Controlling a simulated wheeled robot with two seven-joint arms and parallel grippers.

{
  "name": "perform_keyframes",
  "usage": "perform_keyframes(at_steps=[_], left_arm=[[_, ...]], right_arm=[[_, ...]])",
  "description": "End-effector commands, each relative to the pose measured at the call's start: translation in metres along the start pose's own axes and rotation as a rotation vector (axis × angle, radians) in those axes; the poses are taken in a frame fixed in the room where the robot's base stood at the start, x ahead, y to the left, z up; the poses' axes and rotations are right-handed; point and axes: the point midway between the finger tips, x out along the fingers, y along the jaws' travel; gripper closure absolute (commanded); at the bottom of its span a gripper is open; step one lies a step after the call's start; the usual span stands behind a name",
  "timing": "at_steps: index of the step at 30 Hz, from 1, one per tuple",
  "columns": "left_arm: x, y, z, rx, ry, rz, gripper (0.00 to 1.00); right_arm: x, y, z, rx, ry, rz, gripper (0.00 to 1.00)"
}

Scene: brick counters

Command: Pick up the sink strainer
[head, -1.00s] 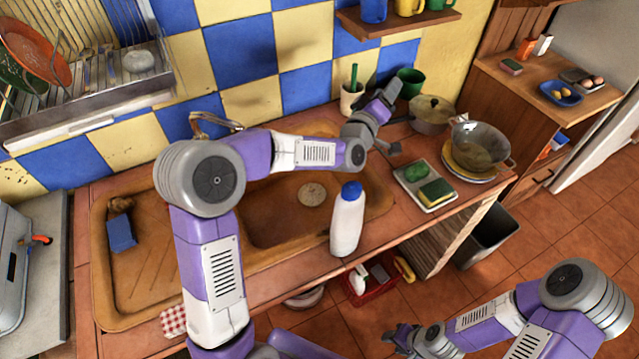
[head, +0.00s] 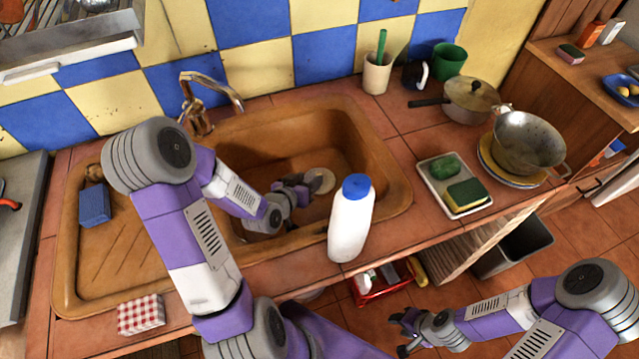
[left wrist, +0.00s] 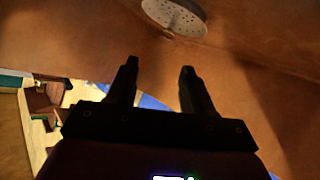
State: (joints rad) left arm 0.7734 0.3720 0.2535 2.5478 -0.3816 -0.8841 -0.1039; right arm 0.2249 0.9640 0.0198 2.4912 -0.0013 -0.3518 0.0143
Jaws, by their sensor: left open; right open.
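The sink strainer (head: 320,181) is a pale round disc lying in the brown sink basin (head: 370,135). In the left wrist view the strainer (left wrist: 176,17) is a grey perforated disc at the top edge, partly cut off, beyond the fingertips. My left gripper (head: 304,187) is down in the basin, just left of the strainer and apart from it. Its two dark fingers (left wrist: 157,66) are open with nothing between them. My right gripper (head: 402,333) is open and empty, low in front of the counter, away from the sink.
A white bottle with a blue cap (head: 351,225) stands at the basin's front edge, close to my left arm. The tap (head: 205,95) is behind the basin. A tray with sponges (head: 455,185) lies to the right, a blue sponge (head: 94,206) to the left.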

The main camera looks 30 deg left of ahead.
Motion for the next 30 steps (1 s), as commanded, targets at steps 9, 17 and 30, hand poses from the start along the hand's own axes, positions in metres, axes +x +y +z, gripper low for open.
perform_keyframes(at_steps=[9, 17, 30], left_arm=[[0.034, -0.006, 0.021, -0.001, 0.001, 0.000, 0.49], [0.062, -0.006, 0.022, -0.001, 0.002, 0.002, 0.49], [0.086, -0.006, 0.020, -0.001, 0.001, 0.000, 0.49]], right_arm=[[0.017, 0.006, -0.001, 0.000, 0.000, 0.000, 0.57], [0.025, 0.009, -0.001, 0.000, 0.000, 0.000, 0.57], [0.030, 0.011, -0.002, 0.000, 0.000, 0.000, 0.57]])
